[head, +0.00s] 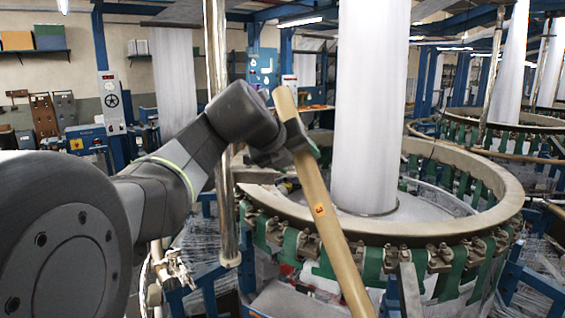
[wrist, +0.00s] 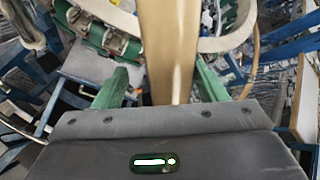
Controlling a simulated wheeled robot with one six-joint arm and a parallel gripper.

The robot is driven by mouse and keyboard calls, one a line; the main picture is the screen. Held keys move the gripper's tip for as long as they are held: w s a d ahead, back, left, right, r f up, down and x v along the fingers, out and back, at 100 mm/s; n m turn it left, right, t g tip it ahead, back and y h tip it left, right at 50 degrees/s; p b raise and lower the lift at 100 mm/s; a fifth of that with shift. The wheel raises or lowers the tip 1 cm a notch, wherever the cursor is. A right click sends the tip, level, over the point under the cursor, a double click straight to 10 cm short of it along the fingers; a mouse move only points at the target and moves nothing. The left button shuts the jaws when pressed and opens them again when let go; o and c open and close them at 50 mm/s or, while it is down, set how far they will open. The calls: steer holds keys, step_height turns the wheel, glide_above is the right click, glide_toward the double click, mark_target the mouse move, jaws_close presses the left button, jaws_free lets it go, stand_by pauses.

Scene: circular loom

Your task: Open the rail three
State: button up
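A long tan rail (head: 330,225) with a small orange mark slants across the front of the circular loom in the head view. Its upper end is near the middle and its lower end leaves the bottom edge. My gripper (head: 300,145) is at the upper part of the rail, largely hidden by it. In the wrist view the rail (wrist: 168,45) runs between the two green fingers of my gripper (wrist: 162,70). The fingers are apart, with a visible gap to the rail on the left and a smaller one on the right. Contact with the rail is not clear.
The loom's round ring (head: 440,232) with green straps stands behind the rail. A white fabric column (head: 368,100) rises from its centre. A metal pole (head: 222,130) stands left of the rail, close to my arm. Blue frame parts (head: 205,295) lie below.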

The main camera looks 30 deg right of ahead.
steer(key=v, duration=1.1)
steer(key=shift+s+a+r, duration=0.15)
steer(key=shift+s+a, duration=0.05)
steer(key=shift+a, duration=0.05)
steer(key=x, duration=0.7)
steer(key=shift+w, duration=0.1)
